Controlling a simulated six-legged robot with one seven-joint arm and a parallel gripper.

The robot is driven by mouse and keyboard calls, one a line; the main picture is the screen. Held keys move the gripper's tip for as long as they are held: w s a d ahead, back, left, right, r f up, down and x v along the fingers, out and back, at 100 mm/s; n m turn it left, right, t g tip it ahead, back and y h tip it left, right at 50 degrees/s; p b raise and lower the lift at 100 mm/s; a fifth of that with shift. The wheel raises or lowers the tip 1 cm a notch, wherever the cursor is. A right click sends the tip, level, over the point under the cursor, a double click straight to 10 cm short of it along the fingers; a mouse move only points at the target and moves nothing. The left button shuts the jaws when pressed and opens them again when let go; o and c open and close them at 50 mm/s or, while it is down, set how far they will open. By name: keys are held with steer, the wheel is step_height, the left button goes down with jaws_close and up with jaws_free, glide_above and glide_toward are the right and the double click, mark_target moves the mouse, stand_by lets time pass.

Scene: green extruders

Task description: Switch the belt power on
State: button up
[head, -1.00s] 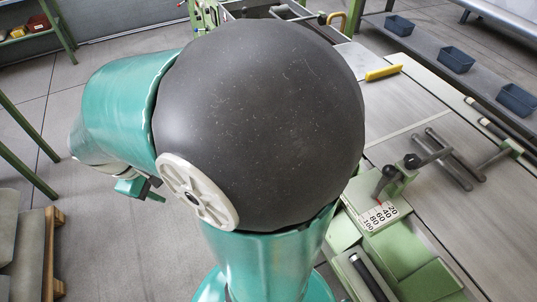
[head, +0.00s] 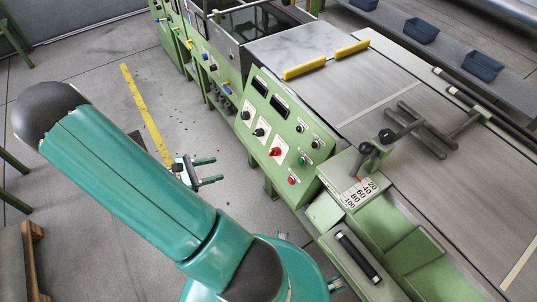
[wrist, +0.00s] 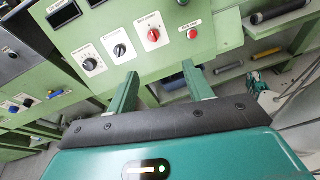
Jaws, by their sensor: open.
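A green control panel (head: 270,125) stands at the middle of the head view and fills the top of the wrist view (wrist: 150,15). It carries two black rotary knobs (wrist: 90,64) and a red rotary knob (wrist: 154,34) on white plates. A red push button (wrist: 192,34) is to the right of the red knob. The red knob also shows in the head view (head: 275,151). The labels are too small to read surely. My gripper (head: 208,170) is open and empty, to the left of the panel and apart from it. In the wrist view its two fingers (wrist: 160,70) point toward the panel, below the red knob.
More green cabinets with knobs (head: 205,60) continue behind the panel. Two yellow bars (head: 305,67) lie on the grey top beside it. A green lever block with a number scale (head: 360,190) is in front. Open floor lies left of the panel, with a yellow stripe (head: 145,115).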

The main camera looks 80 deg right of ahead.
mark_target(270, 154)
steer(key=s+d+f+n+g+h, duration=0.1)
steer(key=s+d+f+n+h, duration=0.4)
steer(key=f, duration=0.3)
steer(key=shift+y, duration=0.6)
steer(key=x, duration=1.4)
steer(key=shift+s+d+r, duration=0.1)
steer(key=shift+s+r, duration=0.05)
steer(key=shift+s, duration=0.05)
steer(key=c, duration=1)
